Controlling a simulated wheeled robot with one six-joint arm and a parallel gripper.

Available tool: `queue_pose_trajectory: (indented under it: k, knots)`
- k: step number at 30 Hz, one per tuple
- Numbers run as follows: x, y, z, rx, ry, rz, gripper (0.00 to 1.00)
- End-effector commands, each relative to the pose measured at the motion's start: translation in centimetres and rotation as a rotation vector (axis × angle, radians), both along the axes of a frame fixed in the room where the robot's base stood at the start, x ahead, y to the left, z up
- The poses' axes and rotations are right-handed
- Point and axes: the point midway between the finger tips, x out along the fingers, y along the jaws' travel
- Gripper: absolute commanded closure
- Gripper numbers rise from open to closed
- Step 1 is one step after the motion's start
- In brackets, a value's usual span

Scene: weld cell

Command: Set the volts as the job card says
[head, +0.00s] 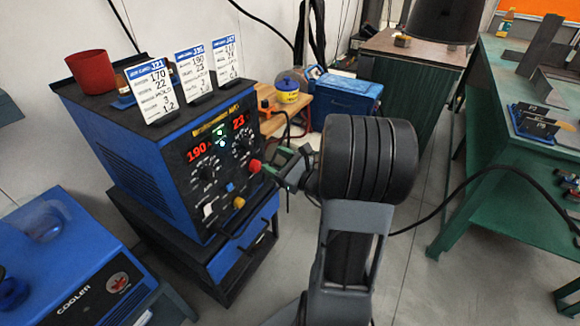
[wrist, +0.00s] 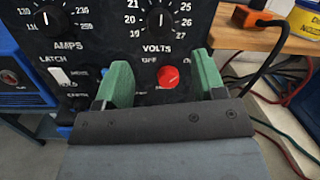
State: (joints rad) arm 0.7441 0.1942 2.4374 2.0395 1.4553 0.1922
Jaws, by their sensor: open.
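The blue welder (head: 130,165) has a black front panel with red readouts, 190 (head: 198,150) and 23 (head: 240,121). The volts knob (wrist: 158,20) has its white pointer straight up, between the 21 and 25 marks; it also shows in the head view (head: 246,142). Three job cards stand on top: J21 (head: 151,91) reads 170 and 22, J35 (head: 195,74) reads 190 and 23, and J47 (head: 226,60) starts with 210, its other lines hard to read. My gripper (wrist: 162,62) is open, green fingers below the volts knob, either side of a red knob (wrist: 168,77).
The amps knob (wrist: 50,18) and a white latch switch (wrist: 60,77) lie left of my gripper. A red cup (head: 91,71) stands on the welder. A blue cooler (head: 65,250) is at front left, a green bench (head: 490,130) at right. Cables run beside the welder.

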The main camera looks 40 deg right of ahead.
Motion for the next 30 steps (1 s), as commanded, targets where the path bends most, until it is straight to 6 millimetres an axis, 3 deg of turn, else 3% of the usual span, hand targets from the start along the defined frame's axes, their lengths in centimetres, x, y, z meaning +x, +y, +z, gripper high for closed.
queue_pose_trajectory:
  k: [6, 12, 30]
  knots:
    - [-3.1, -1.3, -0.3, 0.0, 0.0, -0.004, 0.36]
    - [-4.4, -1.7, -0.5, 0.0, 0.0, -0.001, 0.36]
    - [-4.7, -1.8, -0.6, -0.001, 0.0, 0.0, 0.36]
